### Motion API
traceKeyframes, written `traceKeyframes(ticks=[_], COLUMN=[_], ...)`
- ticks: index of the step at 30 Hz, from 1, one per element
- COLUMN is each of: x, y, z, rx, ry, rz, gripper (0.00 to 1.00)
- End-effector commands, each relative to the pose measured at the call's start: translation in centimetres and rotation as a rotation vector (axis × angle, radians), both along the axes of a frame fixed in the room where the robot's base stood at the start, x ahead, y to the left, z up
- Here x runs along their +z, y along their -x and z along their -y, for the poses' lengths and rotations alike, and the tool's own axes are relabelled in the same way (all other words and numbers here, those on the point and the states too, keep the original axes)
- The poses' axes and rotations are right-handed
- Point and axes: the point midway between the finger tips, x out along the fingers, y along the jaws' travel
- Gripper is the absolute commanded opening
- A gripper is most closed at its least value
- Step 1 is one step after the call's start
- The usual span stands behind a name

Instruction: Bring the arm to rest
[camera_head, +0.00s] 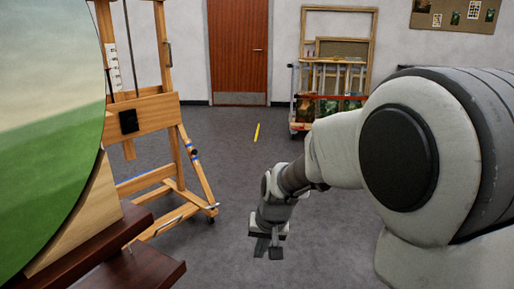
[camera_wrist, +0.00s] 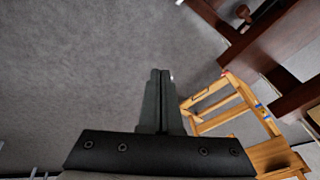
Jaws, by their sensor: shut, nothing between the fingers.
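My gripper (camera_head: 268,247) hangs at the end of my arm, low in the middle of the head view, above the grey floor. In the wrist view its two fingers (camera_wrist: 160,78) lie side by side, shut with nothing between them. My arm reaches in from the right of the head view, with the wrist bent down. The gripper touches nothing that I can see.
A wooden easel (camera_head: 150,113) stands to the left, and a round painting (camera_head: 45,150) on dark wood (camera_head: 145,272) is nearer at the left edge. A cart with frames (camera_head: 335,75) and a brown door (camera_head: 238,45) are at the back. The middle grey floor (camera_head: 240,170) is clear.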

Motion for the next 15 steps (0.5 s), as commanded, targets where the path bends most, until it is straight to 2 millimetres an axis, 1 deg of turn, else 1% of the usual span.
traceKeyframes(ticks=[1, 6, 9, 15], x=[1.8, 6.1, 8.2, 11.3], y=[0.9, 4.2, 6.3, 11.2], z=[1.0, 3.9, 5.5, 8.5], rx=[-0.001, 0.003, 0.002, -0.002], ry=[0.001, 0.017, 0.03, 0.066], rz=[0.02, 0.067, 0.094, 0.147], gripper=[0.0, 0.0, 0.0, 0.0])
